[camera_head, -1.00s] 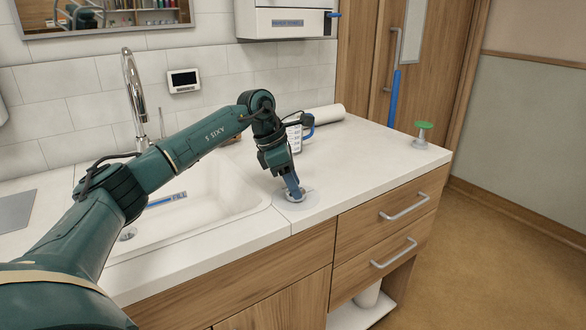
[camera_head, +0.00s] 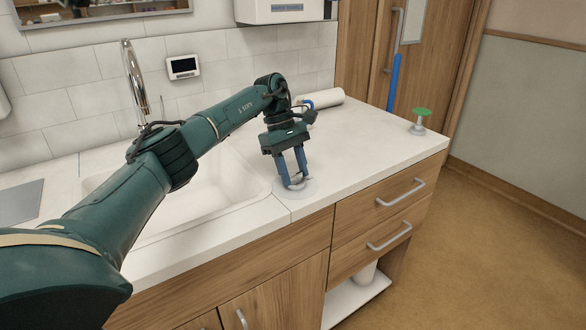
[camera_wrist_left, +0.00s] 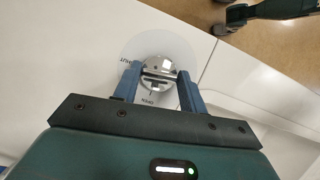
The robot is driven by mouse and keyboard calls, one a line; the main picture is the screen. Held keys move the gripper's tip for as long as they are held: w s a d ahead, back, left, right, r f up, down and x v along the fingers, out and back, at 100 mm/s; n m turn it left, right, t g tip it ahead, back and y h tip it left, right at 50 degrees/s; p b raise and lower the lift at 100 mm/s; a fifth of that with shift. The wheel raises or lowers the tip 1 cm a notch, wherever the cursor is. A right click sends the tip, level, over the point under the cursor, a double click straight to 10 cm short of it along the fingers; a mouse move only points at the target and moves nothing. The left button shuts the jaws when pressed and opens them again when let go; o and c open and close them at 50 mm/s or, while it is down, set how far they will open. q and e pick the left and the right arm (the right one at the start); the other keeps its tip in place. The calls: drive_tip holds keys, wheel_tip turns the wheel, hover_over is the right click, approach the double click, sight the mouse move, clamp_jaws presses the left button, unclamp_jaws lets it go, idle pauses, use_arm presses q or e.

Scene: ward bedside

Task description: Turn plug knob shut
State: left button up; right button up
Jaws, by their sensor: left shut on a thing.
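The plug knob (camera_head: 297,185) is a small round metal knob on a pale round plate (camera_head: 308,190) in the counter, right of the sink. It also shows in the left wrist view (camera_wrist_left: 158,68), with a bar across it. The plate carries the words SHUT and OPEN. My left gripper (camera_head: 294,182) reaches down from above, with its two blue fingers on either side of the knob, shut on it. In the left wrist view the bar lies between the fingertips. Which word the knob points to I cannot tell. My right gripper is not in view.
The sink basin (camera_head: 222,190) and tall tap (camera_head: 134,85) are on the left. A white roll (camera_head: 322,98) lies at the back of the counter. A green-topped item (camera_head: 419,120) stands at the right corner. Drawers with handles (camera_head: 402,192) are below the front edge.

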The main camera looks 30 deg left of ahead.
use_arm(q)
drive_tip(key=shift+m+g, duration=0.4)
drive_tip(key=shift+m, duration=0.5)
drive_tip(key=o, duration=1)
